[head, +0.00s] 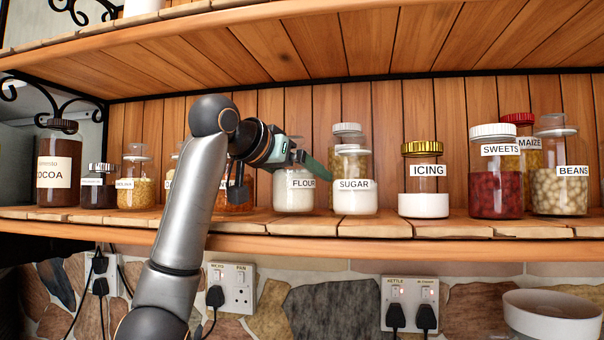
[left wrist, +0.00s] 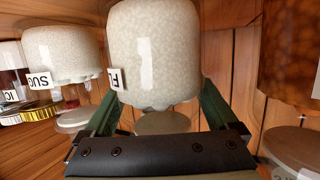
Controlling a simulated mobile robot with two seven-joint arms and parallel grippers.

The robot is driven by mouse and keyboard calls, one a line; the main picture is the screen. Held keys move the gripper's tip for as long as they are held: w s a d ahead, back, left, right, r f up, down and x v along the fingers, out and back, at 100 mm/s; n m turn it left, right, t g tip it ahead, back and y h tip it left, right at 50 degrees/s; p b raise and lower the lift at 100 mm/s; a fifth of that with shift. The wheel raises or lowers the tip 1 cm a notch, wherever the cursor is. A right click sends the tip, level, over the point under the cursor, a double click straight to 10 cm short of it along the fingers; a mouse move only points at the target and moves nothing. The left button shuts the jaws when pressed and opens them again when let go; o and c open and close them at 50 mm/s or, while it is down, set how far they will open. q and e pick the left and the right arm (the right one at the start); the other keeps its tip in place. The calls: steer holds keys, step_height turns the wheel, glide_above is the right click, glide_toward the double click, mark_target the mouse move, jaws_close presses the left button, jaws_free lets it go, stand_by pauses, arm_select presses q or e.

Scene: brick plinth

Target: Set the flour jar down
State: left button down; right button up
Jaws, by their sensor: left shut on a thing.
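The flour jar (head: 294,199) is a clear jar of white powder with a "FLOUR" label, upright at the middle of the wooden shelf. My left gripper (head: 300,160) reaches it from the left and is shut on its upper part, with a green finger at its right side. In the left wrist view, which is upside down, the flour jar (left wrist: 155,55) stands between the two green fingers (left wrist: 158,108). Its base looks level with the shelf boards, but I cannot tell whether it touches them. My right gripper is not in view.
The sugar jar (head: 354,198) stands close on the right, with another jar (head: 347,133) behind it. The icing jar (head: 424,190) is farther right. A jar of orange contents (head: 233,200) stands left, partly behind my arm. An upper shelf (head: 300,45) hangs above.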

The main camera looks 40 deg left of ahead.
arm_select(q)
jaws_free()
steer(key=shift+f, duration=0.15)
steer(key=shift+s+r, duration=0.15)
steer(key=shift+r, duration=0.05)
steer(key=b+v, duration=0.2)
steer(key=v, duration=0.9)
steer(key=shift+s+r, duration=0.2)
steer(key=shift+s, duration=0.15)
steer(key=shift+d, duration=0.1)
